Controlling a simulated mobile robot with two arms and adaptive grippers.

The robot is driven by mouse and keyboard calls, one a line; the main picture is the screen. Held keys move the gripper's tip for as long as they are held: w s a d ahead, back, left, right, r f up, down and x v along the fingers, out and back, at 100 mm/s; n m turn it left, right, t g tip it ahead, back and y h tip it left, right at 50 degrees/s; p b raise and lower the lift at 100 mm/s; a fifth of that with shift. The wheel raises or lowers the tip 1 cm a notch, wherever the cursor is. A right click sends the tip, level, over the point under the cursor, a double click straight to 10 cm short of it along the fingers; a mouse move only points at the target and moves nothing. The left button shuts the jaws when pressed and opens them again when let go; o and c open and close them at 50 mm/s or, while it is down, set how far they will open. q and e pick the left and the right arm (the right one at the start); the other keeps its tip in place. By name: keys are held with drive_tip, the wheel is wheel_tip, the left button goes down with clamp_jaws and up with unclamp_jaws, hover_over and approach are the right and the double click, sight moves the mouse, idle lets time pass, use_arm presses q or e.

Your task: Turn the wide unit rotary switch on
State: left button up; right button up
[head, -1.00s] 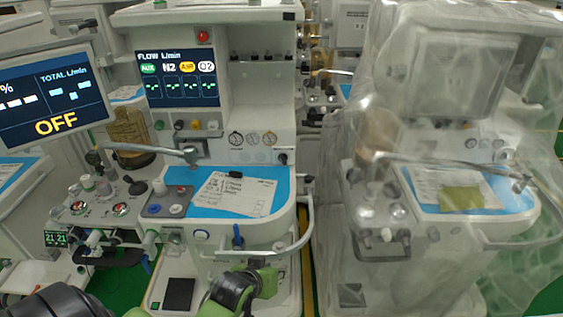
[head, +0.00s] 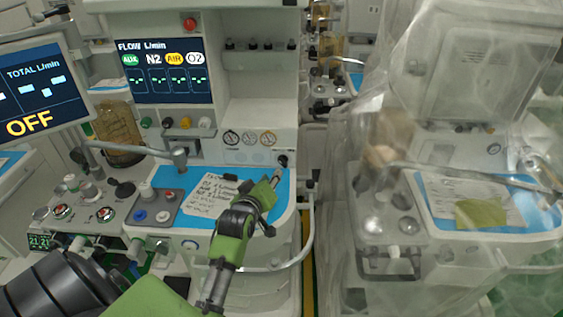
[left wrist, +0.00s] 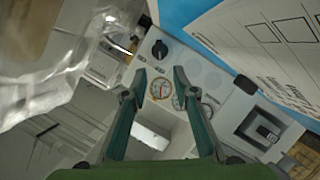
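The wide unit (head: 236,112) is the uncovered cart in the middle of the head view. Its rotary switch (head: 282,160) is a small black knob at the right end of the gauge panel. In the left wrist view the black knob (left wrist: 160,48) shows just beyond the fingertips, with a light mark on it. My left gripper (head: 274,180) reaches up over the blue worktop, close below the switch. The wrist view shows its two fingers (left wrist: 161,74) apart with nothing between them. Contact with the knob is not visible. My right gripper is not in view.
A cart under clear plastic (head: 450,120) stands close on the right. A paper sheet (head: 212,195) lies on the blue worktop. A metal rail (head: 300,245) curves around the worktop's right corner. A monitor (head: 42,95) at left reads OFF. Round gauges (head: 249,138) sit left of the switch.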

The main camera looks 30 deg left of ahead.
sight(281, 163)
use_arm(q)
drive_tip(key=x, duration=0.4)
drive_tip(key=shift+w+r, duration=0.1)
drive_tip(key=x, duration=0.5)
drive_tip(key=shift+w+a+p, duration=0.1)
drive_tip(key=shift+w+p, duration=0.2)
drive_tip(key=shift+w+a+f, duration=0.2)
drive_tip(key=shift+w+f, duration=0.15)
drive_tip(key=shift+w, duration=0.25)
drive_tip(key=shift+w+a+f, duration=0.1)
drive_tip(key=shift+w, duration=0.05)
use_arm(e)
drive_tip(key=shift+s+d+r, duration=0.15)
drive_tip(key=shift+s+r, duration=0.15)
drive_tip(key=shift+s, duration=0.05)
use_arm(q)
drive_tip(key=shift+c, duration=0.2)
drive_tip(key=c, duration=0.6)
clamp_jaws()
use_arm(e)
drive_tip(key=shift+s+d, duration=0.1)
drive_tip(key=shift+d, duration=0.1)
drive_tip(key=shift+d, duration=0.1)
